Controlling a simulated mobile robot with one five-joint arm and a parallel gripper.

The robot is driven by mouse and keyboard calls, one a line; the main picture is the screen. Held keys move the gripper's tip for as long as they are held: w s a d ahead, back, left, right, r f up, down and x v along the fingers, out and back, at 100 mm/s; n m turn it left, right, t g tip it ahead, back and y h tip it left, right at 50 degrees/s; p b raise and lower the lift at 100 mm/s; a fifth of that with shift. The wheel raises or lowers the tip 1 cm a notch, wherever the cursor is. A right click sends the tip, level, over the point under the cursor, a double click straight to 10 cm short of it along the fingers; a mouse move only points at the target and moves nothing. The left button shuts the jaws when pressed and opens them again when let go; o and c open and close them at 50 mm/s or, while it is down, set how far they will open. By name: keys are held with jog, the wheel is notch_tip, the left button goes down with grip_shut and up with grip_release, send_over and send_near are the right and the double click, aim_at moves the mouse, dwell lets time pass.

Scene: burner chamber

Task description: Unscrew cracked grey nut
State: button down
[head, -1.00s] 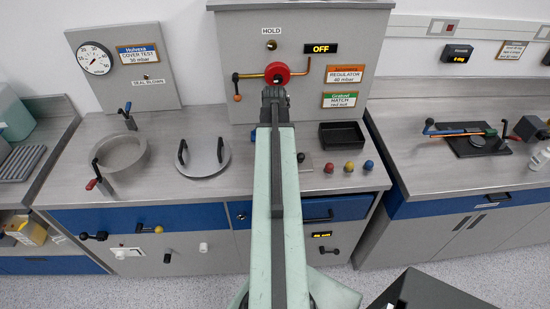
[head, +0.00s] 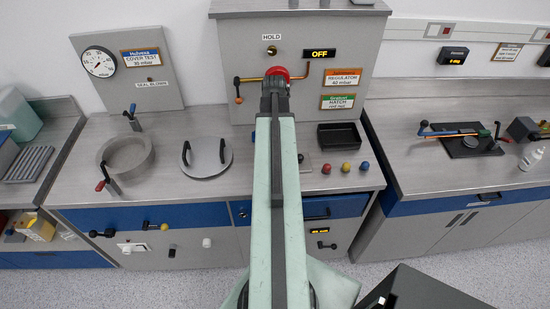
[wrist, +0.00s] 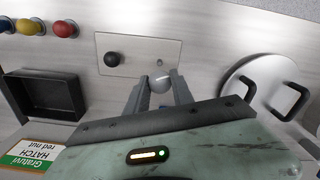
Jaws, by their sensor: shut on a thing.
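The grey nut (wrist: 160,80) shows in the wrist view as a small rounded grey piece between my fingertips. It is near a small plate (wrist: 172,47) that carries a black ball knob (wrist: 112,59). My gripper (wrist: 160,88) is shut on the nut from both sides. I cannot make out a crack, nor whether the nut touches the plate. In the head view my gripper (head: 274,88) is seen from behind along the arm, in front of the grey panel's lower part, and it hides the nut.
A black tray (head: 340,149) and red, yellow and blue balls (head: 345,167) lie right of my arm. A round lid with two handles (head: 207,172) and a grey ring-shaped bowl (head: 110,165) lie left. A red wheel (head: 277,71) sits on the panel behind my gripper.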

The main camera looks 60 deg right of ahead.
jog(key=m, duration=1.5)
jog(key=shift+d+m, duration=0.1)
jog(key=shift+m, duration=0.2)
jog(key=m, duration=0.4)
